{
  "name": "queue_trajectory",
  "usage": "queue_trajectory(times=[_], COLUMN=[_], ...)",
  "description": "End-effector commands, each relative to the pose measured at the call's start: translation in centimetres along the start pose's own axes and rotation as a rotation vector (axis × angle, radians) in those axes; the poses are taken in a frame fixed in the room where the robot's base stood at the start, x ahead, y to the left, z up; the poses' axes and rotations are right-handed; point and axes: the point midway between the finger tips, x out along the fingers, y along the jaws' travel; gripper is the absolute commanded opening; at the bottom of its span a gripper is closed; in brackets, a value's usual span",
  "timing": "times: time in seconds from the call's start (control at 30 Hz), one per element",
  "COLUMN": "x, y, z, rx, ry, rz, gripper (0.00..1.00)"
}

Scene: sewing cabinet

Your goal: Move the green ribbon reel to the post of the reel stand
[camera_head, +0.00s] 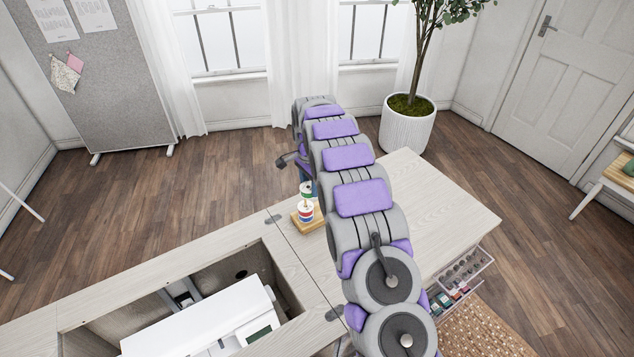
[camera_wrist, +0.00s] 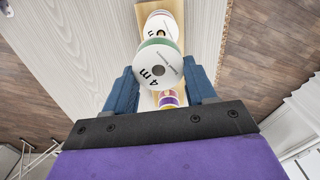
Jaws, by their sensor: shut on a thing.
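The green ribbon reel (camera_wrist: 157,66) has a white face marked "4 m" and a green edge. It is between the blue fingers of my gripper (camera_wrist: 161,84), which is shut on it. In the wrist view the stand's wooden base (camera_wrist: 151,8) shows behind the held reel, with a white reel (camera_wrist: 160,24) and purple and yellow bands (camera_wrist: 168,98). The post is hidden, so I cannot tell whether the reel is around it.
The stand is on the pale wooden cabinet top (camera_head: 430,215). To the left an opening holds a white sewing machine (camera_head: 205,322). An open drawer (camera_head: 460,280) with small items sticks out at the right. My arm covers part of the cabinet top.

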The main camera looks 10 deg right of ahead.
Motion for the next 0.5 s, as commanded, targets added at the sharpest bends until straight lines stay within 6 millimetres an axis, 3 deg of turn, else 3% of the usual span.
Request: queue_trajectory(times=[0.3, 0.5], x=[0.0, 0.0], y=[0.3, -0.2], z=[-0.8, 0.4], rx=[0.003, 0.001], ry=[-0.016, -0.01], rz=[-0.005, -0.003], gripper=[0.26, 0.26])
